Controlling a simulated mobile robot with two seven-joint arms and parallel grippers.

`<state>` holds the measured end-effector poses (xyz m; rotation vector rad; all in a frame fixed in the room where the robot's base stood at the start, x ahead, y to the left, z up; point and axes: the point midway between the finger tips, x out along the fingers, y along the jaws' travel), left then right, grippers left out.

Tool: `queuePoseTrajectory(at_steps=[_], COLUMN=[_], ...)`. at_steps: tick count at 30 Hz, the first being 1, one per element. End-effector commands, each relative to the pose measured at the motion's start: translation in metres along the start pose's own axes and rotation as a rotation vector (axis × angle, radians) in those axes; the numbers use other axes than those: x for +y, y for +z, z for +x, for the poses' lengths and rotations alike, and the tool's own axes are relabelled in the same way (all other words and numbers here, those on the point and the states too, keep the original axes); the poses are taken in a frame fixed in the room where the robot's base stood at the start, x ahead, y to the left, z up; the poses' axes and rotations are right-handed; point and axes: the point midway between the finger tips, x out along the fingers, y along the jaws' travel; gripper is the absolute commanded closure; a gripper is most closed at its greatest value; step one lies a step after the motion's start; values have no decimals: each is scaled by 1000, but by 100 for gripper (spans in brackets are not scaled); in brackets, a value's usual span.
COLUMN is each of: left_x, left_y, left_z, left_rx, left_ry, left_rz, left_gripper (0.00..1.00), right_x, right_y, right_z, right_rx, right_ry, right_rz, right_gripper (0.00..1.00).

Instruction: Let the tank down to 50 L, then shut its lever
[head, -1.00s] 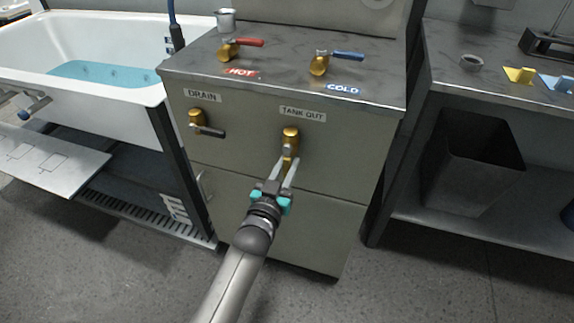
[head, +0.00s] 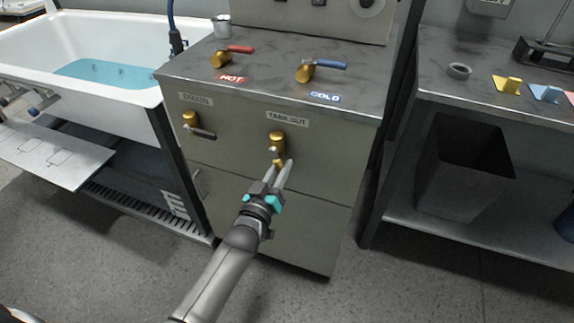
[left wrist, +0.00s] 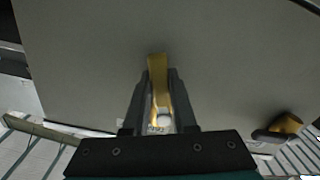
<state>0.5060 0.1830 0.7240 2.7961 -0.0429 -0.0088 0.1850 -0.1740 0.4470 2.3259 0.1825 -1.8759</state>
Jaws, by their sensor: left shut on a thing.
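The brass TANK OUT valve (head: 277,141) is on the front of the grey cabinet (head: 235,150), under its label. My left gripper (head: 282,164) is at this valve, its fingers shut on the brass lever. In the left wrist view the yellow lever (left wrist: 157,68) shows between the two dark fingers, with a pale round knob (left wrist: 164,118) below it. The fingers partly hide the lever, so its exact angle is hard to tell. A round dial (head: 367,5) at the top edge is cut off and gives no reading. My right gripper is out of view.
The brass DRAIN valve (head: 190,119) with a dark handle is left of TANK OUT. HOT (head: 220,59) and COLD (head: 306,70) valves stand on top. A white tub (head: 110,35) with blue water is left; a side bench (head: 480,85) with a dark bin (head: 462,180) is right.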

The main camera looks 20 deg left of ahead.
Motion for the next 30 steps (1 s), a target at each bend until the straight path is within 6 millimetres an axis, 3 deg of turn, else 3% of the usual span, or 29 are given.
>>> queuePoseTrajectory(at_steps=[12,30], left_x=[21,44], left_y=[-6,-23], left_z=[0,0], left_rx=[-4,-4], left_ry=[3,2], left_rz=[-385,-942], left_gripper=[100,100], right_x=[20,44], right_y=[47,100], right_z=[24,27], right_rx=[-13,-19], right_ry=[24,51], right_rz=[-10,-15], right_gripper=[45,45])
